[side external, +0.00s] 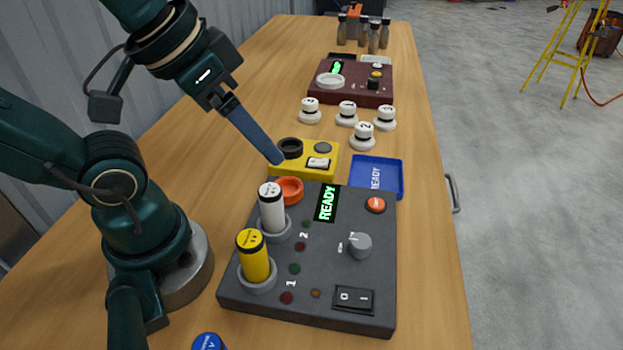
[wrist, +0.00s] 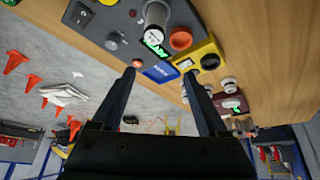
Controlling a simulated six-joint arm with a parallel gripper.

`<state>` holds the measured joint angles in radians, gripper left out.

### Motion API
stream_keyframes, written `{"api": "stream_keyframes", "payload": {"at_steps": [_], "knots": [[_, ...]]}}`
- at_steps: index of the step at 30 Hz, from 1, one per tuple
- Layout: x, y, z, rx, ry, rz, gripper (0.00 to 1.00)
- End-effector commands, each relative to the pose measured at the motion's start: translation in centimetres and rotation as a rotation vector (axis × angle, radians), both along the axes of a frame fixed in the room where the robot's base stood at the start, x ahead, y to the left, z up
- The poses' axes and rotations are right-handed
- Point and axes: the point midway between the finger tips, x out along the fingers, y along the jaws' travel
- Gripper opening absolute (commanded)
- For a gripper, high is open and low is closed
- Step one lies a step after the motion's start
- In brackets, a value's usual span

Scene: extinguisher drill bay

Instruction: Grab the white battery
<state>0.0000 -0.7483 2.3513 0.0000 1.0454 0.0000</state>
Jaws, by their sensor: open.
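The white battery (side external: 271,210) stands upright in the rear-left socket, by the number 2, of a dark grey charger (side external: 330,270). In the wrist view the white battery (wrist: 156,16) shows near the top edge. My gripper (side external: 277,160) is above and behind the charger, its finger ends appearing over the yellow box (side external: 325,155). In the wrist view my gripper (wrist: 159,74) has its two fingers apart with nothing between them. The fingers are clear of the white battery. In the side view they overlap, so their gap is hidden there.
A yellow battery (side external: 253,258) stands in the front socket. An orange ring (side external: 289,190) is just behind the white battery. A blue battery (side external: 208,342) is at the bottom edge. A blue tray (side external: 377,176) and several white knobs (side external: 362,136) lie farther back.

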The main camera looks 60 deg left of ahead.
Motion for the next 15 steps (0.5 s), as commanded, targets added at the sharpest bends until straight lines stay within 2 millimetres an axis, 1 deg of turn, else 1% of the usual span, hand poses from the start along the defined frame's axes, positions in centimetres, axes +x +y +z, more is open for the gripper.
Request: {"api": "stream_keyframes", "payload": {"at_steps": [1, 3, 5, 6, 11, 15], "knots": [[0.1, 0.0, 0.8, 0.000, -0.004, 0.000, 0.77], [0.1, 0.0, 1.8, 0.000, -0.003, 0.000, 0.77], [0.4, 0.3, 2.4, 0.010, -0.013, 0.010, 0.77], [1.3, 1.2, 2.4, 0.039, -0.043, 0.036, 0.77], [4.5, 4.2, 3.6, 0.142, -0.172, 0.101, 0.77], [7.4, 7.0, 5.2, 0.245, -0.299, 0.141, 0.77]]}}
